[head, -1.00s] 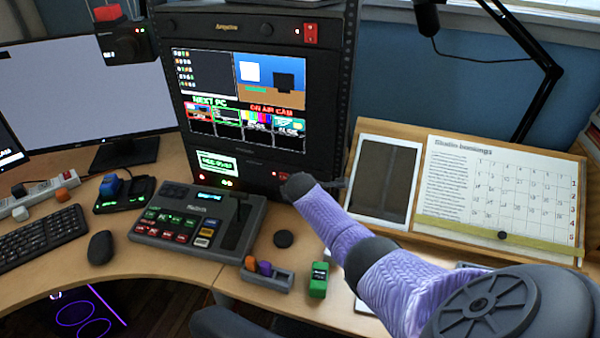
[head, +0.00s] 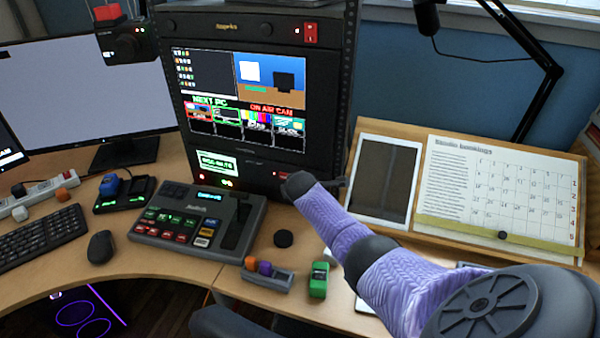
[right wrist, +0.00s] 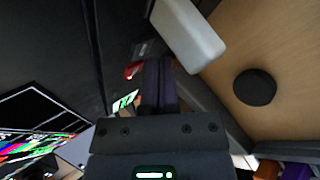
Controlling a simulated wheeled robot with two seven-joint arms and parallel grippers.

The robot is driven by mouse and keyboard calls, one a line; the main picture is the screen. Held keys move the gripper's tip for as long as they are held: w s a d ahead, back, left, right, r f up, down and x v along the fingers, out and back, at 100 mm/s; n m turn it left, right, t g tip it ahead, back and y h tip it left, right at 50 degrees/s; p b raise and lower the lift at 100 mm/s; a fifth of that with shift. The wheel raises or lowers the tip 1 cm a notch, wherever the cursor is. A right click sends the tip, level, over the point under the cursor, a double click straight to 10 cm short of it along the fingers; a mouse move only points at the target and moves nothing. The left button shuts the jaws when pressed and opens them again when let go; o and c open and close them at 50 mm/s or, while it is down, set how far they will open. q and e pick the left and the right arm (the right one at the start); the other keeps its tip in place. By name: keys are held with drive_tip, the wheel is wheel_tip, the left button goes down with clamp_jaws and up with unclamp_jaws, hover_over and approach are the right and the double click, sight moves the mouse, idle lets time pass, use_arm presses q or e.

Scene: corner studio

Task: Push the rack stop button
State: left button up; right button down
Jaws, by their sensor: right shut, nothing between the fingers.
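The black equipment rack (head: 262,190) stands at the back centre with a lit screen. A small red button (head: 284,175) is low on its front, partly hidden by my right arm; its label is unreadable. A red part on a dark panel (right wrist: 133,69) shows in the right wrist view, just left of my right gripper's fingertips. My right gripper (right wrist: 158,68) is shut and empty, close to the rack front; I cannot tell whether it touches. In the head view it is mostly hidden behind the dark end of my arm. My left gripper is out of view.
A red switch (head: 310,33) is on the rack's top panel. The control panel (head: 190,222), black puck (head: 283,239), knob tray (head: 267,275) and green object (head: 319,280) are on the desk. A tablet (head: 384,180) stands right. A pale block (right wrist: 187,35) is close to the fingers.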

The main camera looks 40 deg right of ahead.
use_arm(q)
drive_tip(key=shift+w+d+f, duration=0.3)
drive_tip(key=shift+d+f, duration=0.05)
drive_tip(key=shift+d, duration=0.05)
use_arm(e)
drive_tip(key=shift+w+d, duration=0.15)
drive_tip(key=shift+d, duration=0.2)
use_arm(q)
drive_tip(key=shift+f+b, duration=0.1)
drive_tip(key=shift+b, duration=0.25)
use_arm(e)
drive_tip(key=shift+d, duration=0.1)
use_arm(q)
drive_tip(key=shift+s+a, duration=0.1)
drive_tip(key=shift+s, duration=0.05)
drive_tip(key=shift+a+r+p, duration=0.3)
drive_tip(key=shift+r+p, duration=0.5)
use_arm(e)
drive_tip(key=shift+s+a, duration=0.2)
drive_tip(key=shift+a, duration=0.3)
